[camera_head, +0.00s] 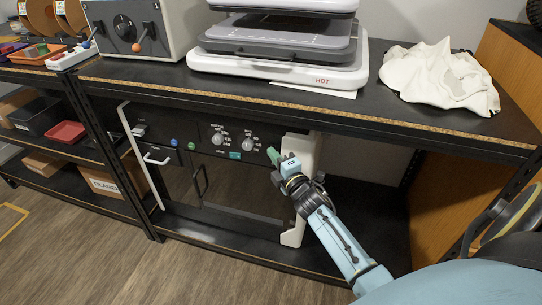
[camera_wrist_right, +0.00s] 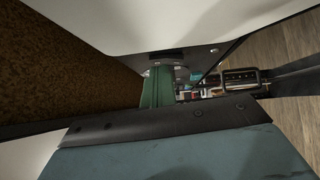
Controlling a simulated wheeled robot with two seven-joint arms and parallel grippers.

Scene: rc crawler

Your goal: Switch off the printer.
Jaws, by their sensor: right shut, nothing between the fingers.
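A boxy machine with white side posts and a dark front (camera_head: 240,187) stands on the lower shelf. It looks like the printer, though no label confirms this. Its control panel has two round knobs (camera_head: 217,138) and small blue and green buttons (camera_head: 174,142). My right gripper (camera_head: 273,156) is shut and empty at the upper right of its front, by the right white post (camera_head: 304,195). In the right wrist view the green fingers (camera_wrist_right: 158,88) are close under a white surface (camera_wrist_right: 150,22) with a small dark slot. Contact cannot be told. My left gripper is out of view.
A wooden panel (camera_head: 440,210) closes the right side.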

